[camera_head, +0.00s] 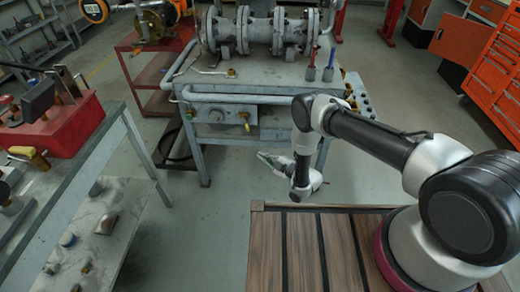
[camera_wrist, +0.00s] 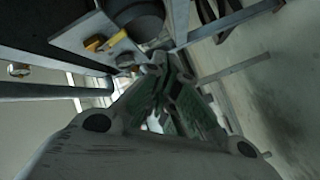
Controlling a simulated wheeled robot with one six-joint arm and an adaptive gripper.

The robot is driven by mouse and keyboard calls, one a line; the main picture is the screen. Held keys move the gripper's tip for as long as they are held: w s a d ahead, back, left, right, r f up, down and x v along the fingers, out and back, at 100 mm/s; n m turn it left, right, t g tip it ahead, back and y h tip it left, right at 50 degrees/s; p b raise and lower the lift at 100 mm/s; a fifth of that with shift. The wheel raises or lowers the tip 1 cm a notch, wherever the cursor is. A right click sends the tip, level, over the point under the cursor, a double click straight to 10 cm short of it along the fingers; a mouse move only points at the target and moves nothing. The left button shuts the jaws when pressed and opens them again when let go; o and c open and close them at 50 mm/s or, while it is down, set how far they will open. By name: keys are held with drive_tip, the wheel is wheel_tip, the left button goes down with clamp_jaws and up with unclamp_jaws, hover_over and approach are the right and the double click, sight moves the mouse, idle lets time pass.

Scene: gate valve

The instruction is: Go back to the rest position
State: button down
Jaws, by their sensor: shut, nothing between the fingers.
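My gripper (camera_head: 266,160) hangs in front of the grey metal workbench, beyond the far edge of my wooden deck. It points to the left and is shut with nothing in it. In the wrist view its fingers (camera_wrist: 170,72) come together at the top middle, apart from anything around them. A grey flanged pipe assembly (camera_head: 265,33) lies across the top of the workbench (camera_head: 262,75). I cannot clearly make out a gate valve.
A left bench (camera_head: 75,150) carries a red toolbox (camera_head: 55,125). A red cart (camera_head: 150,75) stands behind it. Two screwdrivers (camera_head: 329,66) stand at the workbench's right end. Orange drawer cabinets (camera_head: 495,60) stand at the far right. Floor (camera_head: 215,215) is clear left of my gripper.

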drive_tip(key=shift+s+d+f, duration=0.2)
drive_tip(key=shift+s, duration=0.05)
idle(0.4)
